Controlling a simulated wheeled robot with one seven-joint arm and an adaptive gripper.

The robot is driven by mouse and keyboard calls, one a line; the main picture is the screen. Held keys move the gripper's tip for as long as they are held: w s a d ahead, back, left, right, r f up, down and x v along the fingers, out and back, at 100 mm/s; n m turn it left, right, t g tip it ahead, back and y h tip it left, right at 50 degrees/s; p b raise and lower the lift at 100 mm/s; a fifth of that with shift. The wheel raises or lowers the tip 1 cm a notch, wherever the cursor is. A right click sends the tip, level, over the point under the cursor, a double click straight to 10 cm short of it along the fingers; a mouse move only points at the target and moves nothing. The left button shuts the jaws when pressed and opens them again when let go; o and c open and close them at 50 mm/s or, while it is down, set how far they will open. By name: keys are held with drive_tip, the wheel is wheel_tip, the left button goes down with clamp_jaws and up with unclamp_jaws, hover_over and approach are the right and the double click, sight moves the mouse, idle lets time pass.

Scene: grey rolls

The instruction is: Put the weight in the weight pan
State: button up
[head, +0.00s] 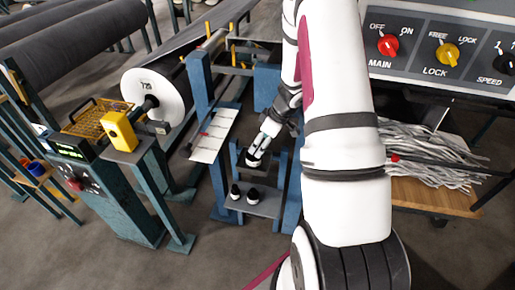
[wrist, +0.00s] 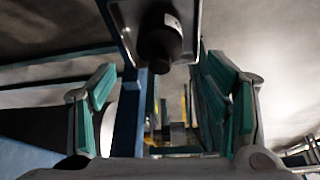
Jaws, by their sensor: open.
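Two small black-and-white weights, one (head: 235,192) at the left and one (head: 252,197) at the right, stand on a low grey shelf (head: 270,204) between blue posts. My gripper (head: 254,158) points down above and behind them, partly hidden by my forearm. In the wrist view my gripper (wrist: 155,98) is open, its teal-padded fingers wide apart. A dark weight (wrist: 160,42) with a pale label shows at the top on a light metal surface (wrist: 127,18), beyond the fingers and apart from them. I cannot clearly pick out the weight pan.
Blue posts (head: 199,85) stand close around my gripper. A white sheet (head: 213,136) juts out at the left. A yellow box (head: 119,131) and a wire basket (head: 95,116) sit further left. A control panel (head: 440,48) and a pile of strips (head: 425,150) are at the right.

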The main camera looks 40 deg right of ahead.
drive_tip(key=shift+p+v, duration=0.45)
drive_tip(key=shift+v, duration=1.9)
